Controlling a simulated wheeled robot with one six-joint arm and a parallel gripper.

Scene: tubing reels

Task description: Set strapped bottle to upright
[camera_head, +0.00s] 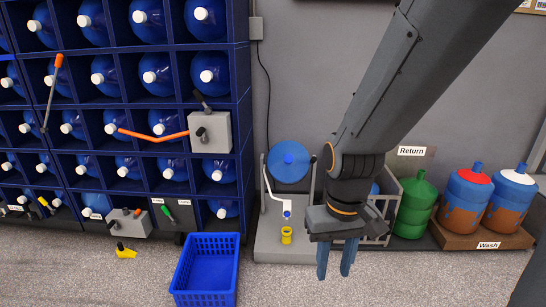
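A round blue bottle (288,176) sits in a stand at the middle of the floor's back edge, its round end facing me. It looks tipped on its side; any strap is too small to tell. A white cranked handle (268,183) runs down the stand's left side. A yellow cup-like piece (286,236) stands on the stand's grey base (268,242). My gripper (336,262) hangs to the right of the bottle and in front of the stand, pointing down. Its two blue fingers are apart with nothing between them. My arm hides the stand's right part.
A rack (163,47) of blue bottles with levers fills the left. A blue basket (207,268) stands on the floor before it. A green bottle (413,207) and two blue-orange bottles (464,199) stand right, near "Return" and "Wash" signs.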

